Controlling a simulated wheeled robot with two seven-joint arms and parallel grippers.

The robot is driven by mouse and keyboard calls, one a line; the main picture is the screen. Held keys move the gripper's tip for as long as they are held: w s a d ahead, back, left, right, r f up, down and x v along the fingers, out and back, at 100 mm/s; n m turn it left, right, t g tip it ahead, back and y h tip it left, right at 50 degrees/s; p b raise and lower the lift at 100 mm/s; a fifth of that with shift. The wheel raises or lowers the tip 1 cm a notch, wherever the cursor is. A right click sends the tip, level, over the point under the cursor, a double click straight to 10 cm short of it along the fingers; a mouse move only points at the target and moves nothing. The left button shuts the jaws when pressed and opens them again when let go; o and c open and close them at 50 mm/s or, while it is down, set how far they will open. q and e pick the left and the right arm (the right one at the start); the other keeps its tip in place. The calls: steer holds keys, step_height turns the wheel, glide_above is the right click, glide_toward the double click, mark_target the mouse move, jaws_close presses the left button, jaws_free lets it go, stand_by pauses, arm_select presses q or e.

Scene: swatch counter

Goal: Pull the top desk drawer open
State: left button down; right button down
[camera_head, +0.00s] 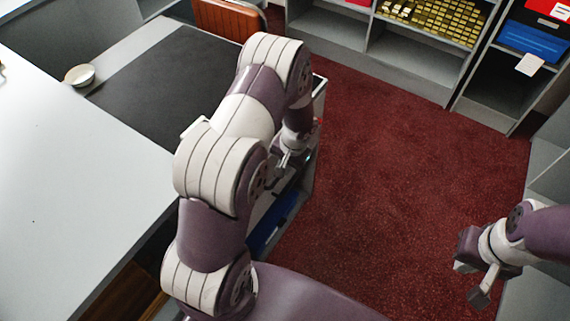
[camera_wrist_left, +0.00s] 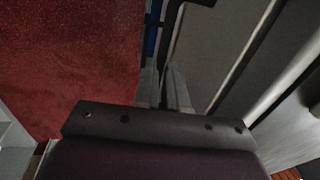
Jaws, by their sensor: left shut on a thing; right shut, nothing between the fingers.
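The desk (camera_head: 75,190) has a white top on the left. Its drawer side (camera_head: 306,178) shows partly behind my left arm. My left gripper (camera_head: 283,170) is at that side, largely covered by the arm. In the left wrist view its fingers (camera_wrist_left: 160,72) are shut on a dark bar handle (camera_wrist_left: 172,28) in front of a grey drawer front (camera_wrist_left: 222,45). How far the drawer stands out is hard to tell, since my arm hides much of it. My right gripper (camera_head: 480,282) is shut and empty above the floor at the right, far from the desk.
A blue thing (camera_head: 272,228) shows low beside the desk, under my arm. Shelves (camera_head: 410,65) line the back. The red carpet (camera_head: 390,170) between is clear.

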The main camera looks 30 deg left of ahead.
arm_select(q)
steer(key=s+d+b, duration=0.2)
steer(key=d, duration=2.3)
steer(key=shift+b, duration=0.3)
steer(key=c, duration=1.2)
jaws_free()
steer(key=shift+r, duration=0.1)
steer(key=r, duration=0.4)
steer(key=d+r, duration=0.1)
steer(key=r, duration=0.3)
steer(key=d+r+p, duration=0.1)
steer(key=r, duration=0.3)
steer(key=shift+d+r, duration=0.15)
steer(key=shift+r, duration=0.05)
